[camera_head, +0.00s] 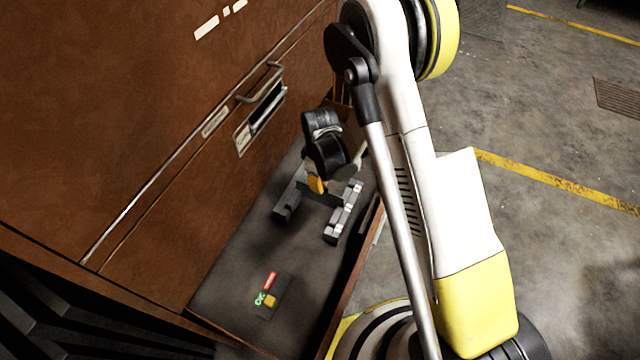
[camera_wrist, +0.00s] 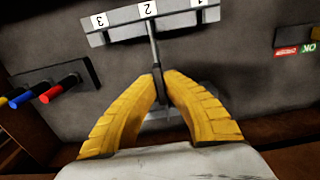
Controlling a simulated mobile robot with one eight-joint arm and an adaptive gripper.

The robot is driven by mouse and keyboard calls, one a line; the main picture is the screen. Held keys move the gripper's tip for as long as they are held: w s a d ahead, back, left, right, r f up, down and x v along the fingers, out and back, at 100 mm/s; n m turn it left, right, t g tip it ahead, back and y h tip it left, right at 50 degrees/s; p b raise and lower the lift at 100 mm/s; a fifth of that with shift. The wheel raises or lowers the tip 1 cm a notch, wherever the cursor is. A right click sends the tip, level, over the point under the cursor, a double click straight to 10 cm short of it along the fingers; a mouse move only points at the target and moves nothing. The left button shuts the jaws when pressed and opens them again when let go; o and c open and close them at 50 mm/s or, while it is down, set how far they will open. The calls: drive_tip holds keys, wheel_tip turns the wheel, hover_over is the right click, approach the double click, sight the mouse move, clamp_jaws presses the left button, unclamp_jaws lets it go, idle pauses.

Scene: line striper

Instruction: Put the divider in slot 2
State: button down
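The divider (camera_wrist: 153,48) is a thin grey plate seen nearly edge-on in the wrist view. My gripper (camera_wrist: 161,76) has its yellow fingertips closed on it from both sides. Its far end meets the labelled rail (camera_wrist: 124,30) at label 2 (camera_wrist: 148,9), between labels 3 and 1. Whether it is fully seated there, I cannot tell. In the head view my gripper (camera_head: 316,184) is low between the labelled rail (camera_head: 344,212) and a second dark rail (camera_head: 288,200).
A dark holder (camera_wrist: 72,72) with blue, red and yellow pegs is at left in the wrist view. A small block with green OK and red marks (camera_head: 268,300) sits on the grey shelf. A brown cabinet wall (camera_head: 150,130) rises close behind the rails.

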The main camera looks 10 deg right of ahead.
drive_tip(key=shift+f, duration=0.85)
drive_tip(key=c, duration=1.2)
unclamp_jaws()
drive_tip(key=shift+r, duration=0.15)
drive_tip(key=shift+r+p, duration=1.8)
drive_tip(key=shift+r, duration=1.6)
